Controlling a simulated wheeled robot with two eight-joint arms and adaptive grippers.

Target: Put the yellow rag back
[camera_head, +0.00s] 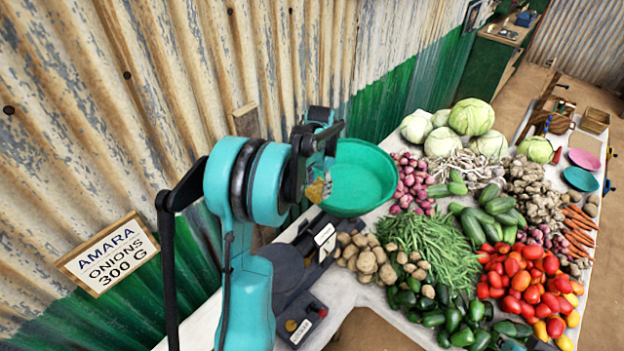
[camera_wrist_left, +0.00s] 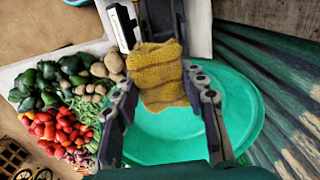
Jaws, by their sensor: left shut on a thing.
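My left gripper (camera_head: 319,172) is shut on the yellow rag (camera_wrist_left: 157,72), which is bunched and folded between its fingers. In the head view only a small part of the rag (camera_head: 316,190) shows beneath the gripper. The gripper and rag are at the left rim of the green scale bowl (camera_head: 365,176). In the left wrist view the bowl (camera_wrist_left: 245,112) spreads out behind the fingers and rag. I cannot tell whether the rag touches the bowl. My right gripper is not in view.
The dark scale (camera_head: 298,270) stands by the bowl, partly hidden by my left arm. Potatoes (camera_head: 366,262), green beans (camera_head: 430,245), shallots (camera_head: 410,185) and tomatoes (camera_head: 525,280) crowd the table to the right. A corrugated wall with an onion sign (camera_head: 110,254) is close at left.

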